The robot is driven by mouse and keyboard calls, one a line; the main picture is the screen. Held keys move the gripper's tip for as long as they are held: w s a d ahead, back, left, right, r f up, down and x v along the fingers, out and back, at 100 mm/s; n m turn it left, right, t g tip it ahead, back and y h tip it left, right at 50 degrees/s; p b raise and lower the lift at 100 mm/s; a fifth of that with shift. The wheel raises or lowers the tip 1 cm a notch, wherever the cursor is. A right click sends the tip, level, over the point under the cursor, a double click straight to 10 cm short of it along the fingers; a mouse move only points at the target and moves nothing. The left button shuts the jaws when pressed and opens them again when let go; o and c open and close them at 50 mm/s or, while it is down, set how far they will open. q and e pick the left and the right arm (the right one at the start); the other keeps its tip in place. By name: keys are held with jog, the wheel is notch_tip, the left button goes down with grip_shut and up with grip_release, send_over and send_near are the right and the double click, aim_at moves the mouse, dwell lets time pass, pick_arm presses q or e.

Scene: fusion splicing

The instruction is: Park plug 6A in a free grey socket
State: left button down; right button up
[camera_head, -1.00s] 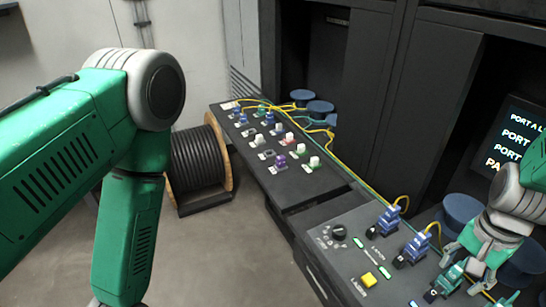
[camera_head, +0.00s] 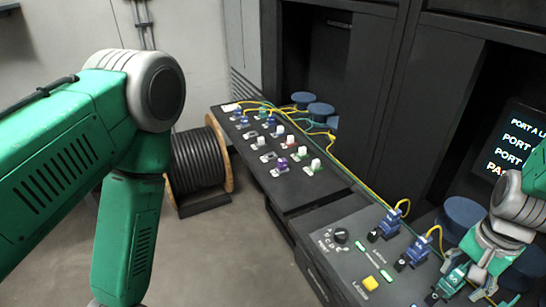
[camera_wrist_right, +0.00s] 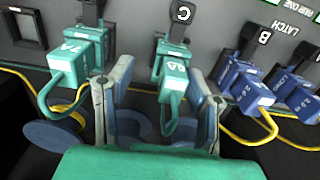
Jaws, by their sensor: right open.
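In the right wrist view, a teal plug (camera_wrist_right: 172,82) stands in the socket marked C on the near panel, its cable looping toward me. Its label is upside down and I cannot read it surely as 6A. My right gripper (camera_wrist_right: 160,80) is open, with one finger on each side of this plug. In the head view, the right gripper (camera_head: 482,272) is at the near panel, beside a teal plug (camera_head: 454,279). A second teal plug (camera_wrist_right: 80,50) stands further left in the wrist view. My left gripper is out of view. Which grey sockets on the far panel (camera_head: 318,193) are free is too small to tell.
Two blue plugs (camera_head: 391,223) (camera_head: 418,249) with yellow cables stand beside the teal ones. A dark square opening (camera_wrist_right: 25,28) shows at the wrist view's top left. Coloured plugs or caps (camera_head: 281,164) dot the far panel. A cable reel (camera_head: 198,160) stands on the floor.

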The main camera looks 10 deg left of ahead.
jog(key=shift+a+r, duration=0.1)
jog(key=shift+a, duration=0.45)
jog(key=shift+w+d+p, duration=0.1)
jog(key=shift+d+p, duration=0.25)
jog(key=shift+d, duration=0.25)
jog(key=shift+a, duration=0.45)
grip_shut()
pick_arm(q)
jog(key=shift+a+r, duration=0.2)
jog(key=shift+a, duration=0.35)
pick_arm(e)
jog(key=shift+a, duration=0.1)
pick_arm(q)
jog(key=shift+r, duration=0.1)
